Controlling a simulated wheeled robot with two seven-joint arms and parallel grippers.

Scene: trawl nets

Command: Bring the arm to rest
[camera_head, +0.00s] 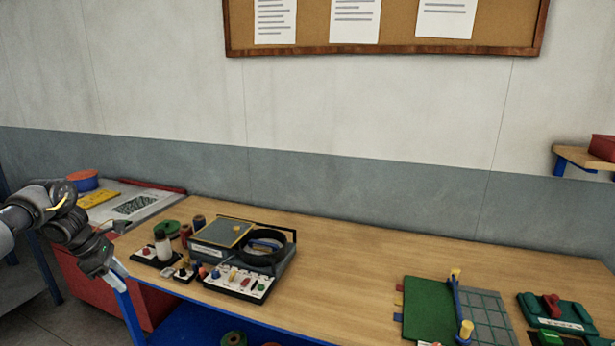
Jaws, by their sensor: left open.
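My left arm comes in from the left edge, bent, with dark joints. My left gripper (119,277) is at the left end of the wooden workbench (350,262), near its front corner. Its fingers are open and point down and to the right. I see nothing between them. The gripper shows apart from the items on the bench, though its exact height above the bench edge is hard to tell. My right gripper is not in view.
A grey box with a black ring (263,247), a switch panel (238,282) and spools (186,235) stand near the bench's left end. A green mat (429,310) and a green device (556,314) lie at right. The bench middle is clear. A red cabinet (85,283) stands left.

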